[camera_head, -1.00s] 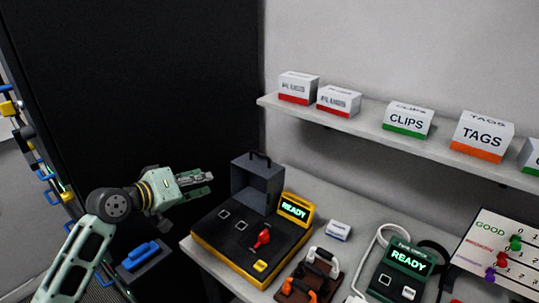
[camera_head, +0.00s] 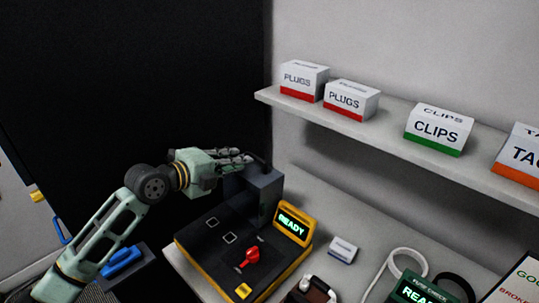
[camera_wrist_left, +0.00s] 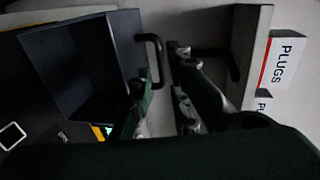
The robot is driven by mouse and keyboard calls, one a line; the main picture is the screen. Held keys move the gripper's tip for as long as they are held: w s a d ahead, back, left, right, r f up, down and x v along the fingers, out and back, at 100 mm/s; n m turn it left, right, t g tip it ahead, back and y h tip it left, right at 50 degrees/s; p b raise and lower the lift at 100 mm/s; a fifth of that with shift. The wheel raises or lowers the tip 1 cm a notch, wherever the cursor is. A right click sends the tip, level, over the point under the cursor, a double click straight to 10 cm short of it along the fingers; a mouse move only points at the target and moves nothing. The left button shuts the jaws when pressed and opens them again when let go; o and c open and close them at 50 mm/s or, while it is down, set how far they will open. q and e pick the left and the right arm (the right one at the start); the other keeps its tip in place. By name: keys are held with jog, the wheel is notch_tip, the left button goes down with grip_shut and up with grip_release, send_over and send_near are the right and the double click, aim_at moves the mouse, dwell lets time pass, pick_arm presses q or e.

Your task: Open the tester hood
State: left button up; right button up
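The tester (camera_head: 205,262) is a black panel with a yellow base and a lit READY display (camera_head: 292,226). Its dark grey hood (camera_head: 266,194) stands raised at the back of the panel, leaving the panel's sockets and red switch (camera_head: 250,256) uncovered. In the left wrist view the hood (camera_wrist_left: 85,65) shows its hollow inside, and its black handle (camera_wrist_left: 157,62) sticks out toward my fingers. My left gripper (camera_head: 247,158) is at the hood's top, by the handle. Its fingers (camera_wrist_left: 162,85) are apart, with the handle close to their tips; contact is unclear. My right gripper is out of view.
A shelf (camera_head: 385,131) with PLUGS and CLIPS boxes runs along the wall behind. A small white box (camera_head: 343,250), a green READY unit (camera_head: 415,290) and a cable lie right of the tester. A blue item (camera_head: 122,262) sits left of it.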

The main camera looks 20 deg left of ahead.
aim_at(254, 156)
pick_arm(q)
jog(key=p+x, duration=0.2)
jog(key=x, duration=0.4)
jog(key=shift+w+p, duration=0.3)
jog(key=shift+w, duration=0.05)
jog(key=shift+w+d+f, duration=0.2)
jog(key=shift+w, duration=0.05)
jog(key=shift+c, duration=0.3)
grip_shut()
jog(key=shift+f, duration=0.1)
